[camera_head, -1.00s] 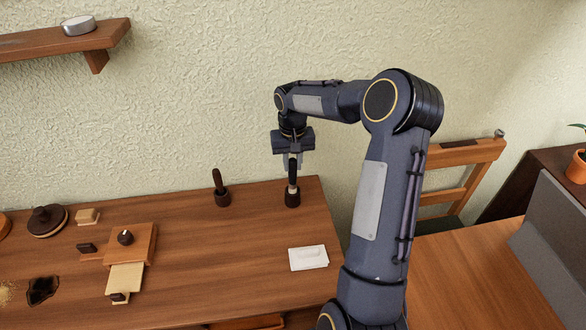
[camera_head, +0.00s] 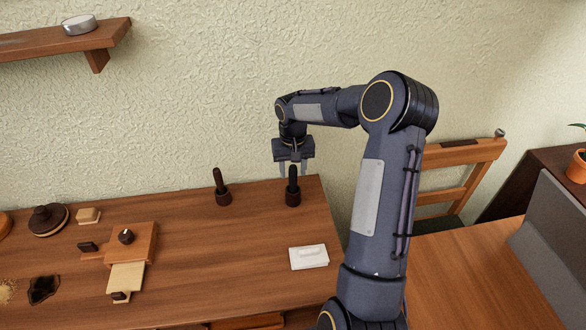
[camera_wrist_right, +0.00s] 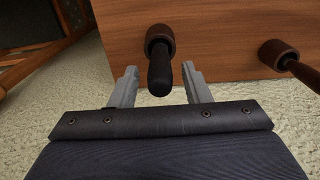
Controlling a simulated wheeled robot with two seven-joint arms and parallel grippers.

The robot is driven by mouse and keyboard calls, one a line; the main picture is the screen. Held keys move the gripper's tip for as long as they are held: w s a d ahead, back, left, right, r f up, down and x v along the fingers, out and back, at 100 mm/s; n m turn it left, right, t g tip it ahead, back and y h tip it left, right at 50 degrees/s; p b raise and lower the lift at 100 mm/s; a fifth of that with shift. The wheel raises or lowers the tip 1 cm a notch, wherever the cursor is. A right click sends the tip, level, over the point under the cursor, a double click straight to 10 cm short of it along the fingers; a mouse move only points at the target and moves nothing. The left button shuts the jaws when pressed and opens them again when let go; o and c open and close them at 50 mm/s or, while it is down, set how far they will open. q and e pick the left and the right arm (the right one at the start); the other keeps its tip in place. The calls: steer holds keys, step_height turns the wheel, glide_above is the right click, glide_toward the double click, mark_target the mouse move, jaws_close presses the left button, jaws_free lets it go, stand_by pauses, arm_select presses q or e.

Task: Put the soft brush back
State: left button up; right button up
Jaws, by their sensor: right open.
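A dark upright handle (camera_head: 293,178), which looks like the brush, stands in a small dark round holder (camera_head: 293,199) near the right end of the wooden desk. Its lower end is hidden inside the holder. My right gripper (camera_head: 293,170) is open, with its fingers apart on either side of the handle's top. In the right wrist view, the black handle (camera_wrist_right: 160,72) rises from the brown holder (camera_wrist_right: 159,38) between the spread fingertips (camera_wrist_right: 159,78), with gaps on both sides. My left gripper is not in view.
A second dark handle (camera_head: 217,180) stands in a similar holder (camera_head: 223,198) to the left. A white block on a pad (camera_head: 309,257) lies in front. A wooden device (camera_head: 133,243) and small pieces sit further left. A chair (camera_head: 460,155) stands right of the desk.

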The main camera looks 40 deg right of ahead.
step_height(320, 180, up, 12)
steer(key=b, duration=0.1)
steer(key=s+a+r+n+t, duration=0.2)
steer(key=s+a+r, duration=0.3)
steer(key=s+a, duration=0.1)
steer(key=s+a+f+n+t+y, duration=0.1)
steer(key=s+a+f+y, duration=0.1)
steer(key=s+a, duration=0.5)
steer(key=s+a+f+n+t+y, duration=0.1)
steer(key=s+a+f+t, duration=0.1)
steer(key=s+a, duration=0.5)
steer(key=s, duration=0.5)
steer(key=shift+s+a+f+t+y, duration=0.3)
steer(key=shift+f+y, duration=0.05)
steer(key=shift+y, duration=0.05)
